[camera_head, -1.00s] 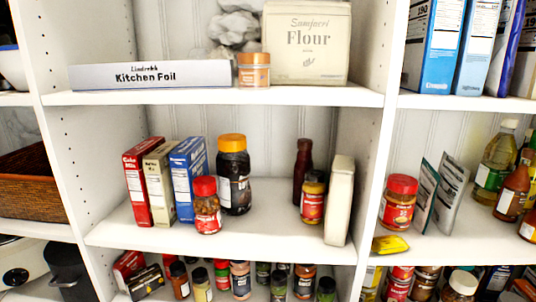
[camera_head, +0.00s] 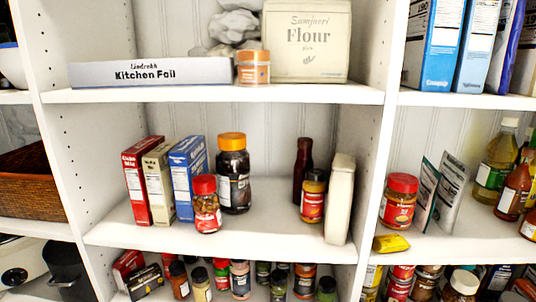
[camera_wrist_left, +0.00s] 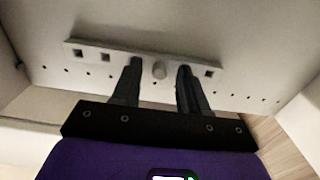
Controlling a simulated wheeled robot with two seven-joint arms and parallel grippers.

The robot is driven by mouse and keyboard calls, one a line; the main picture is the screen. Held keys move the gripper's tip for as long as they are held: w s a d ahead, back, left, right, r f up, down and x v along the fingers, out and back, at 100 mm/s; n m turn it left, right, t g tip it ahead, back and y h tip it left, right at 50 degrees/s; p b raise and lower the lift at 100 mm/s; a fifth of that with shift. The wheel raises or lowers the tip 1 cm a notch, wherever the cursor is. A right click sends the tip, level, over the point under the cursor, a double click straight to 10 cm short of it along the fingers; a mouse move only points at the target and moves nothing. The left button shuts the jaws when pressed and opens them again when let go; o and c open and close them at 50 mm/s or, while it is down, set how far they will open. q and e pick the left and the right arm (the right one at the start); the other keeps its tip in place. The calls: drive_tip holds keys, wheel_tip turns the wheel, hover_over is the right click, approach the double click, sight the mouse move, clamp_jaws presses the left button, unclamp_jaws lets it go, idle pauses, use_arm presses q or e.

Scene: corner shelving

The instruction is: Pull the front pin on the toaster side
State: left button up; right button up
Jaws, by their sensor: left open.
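In the left wrist view a small pale rounded pin (camera_wrist_left: 159,71) stands out from a white panel, on or in front of a narrow strip (camera_wrist_left: 88,50) with several square holes. My left gripper (camera_wrist_left: 160,75) is open, with one dark finger on each side of the pin. Gaps show between the pin and both fingers. How deep the fingertips reach past the pin is hard to tell. A white rounded appliance, perhaps the toaster (camera_head: 14,275), is partly visible at the lower left of the head view. Neither gripper shows in the head view.
Rows of small peg holes (camera_wrist_left: 87,75) run along the panel. In the head view the middle shelf (camera_head: 265,215) holds boxes, jars and bottles. A wicker basket (camera_head: 32,183) and a dark canister (camera_head: 68,270) stand at the left. The middle shelf has bare space at its centre.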

use_arm(q)
drive_tip(key=shift+c, duration=0.2)
clamp_jaws()
idle(0.3)
drive_tip(key=d, duration=0.6)
drive_tip(key=shift+s+b, duration=0.25)
drive_tip(key=shift+b, duration=0.15)
idle(0.6)
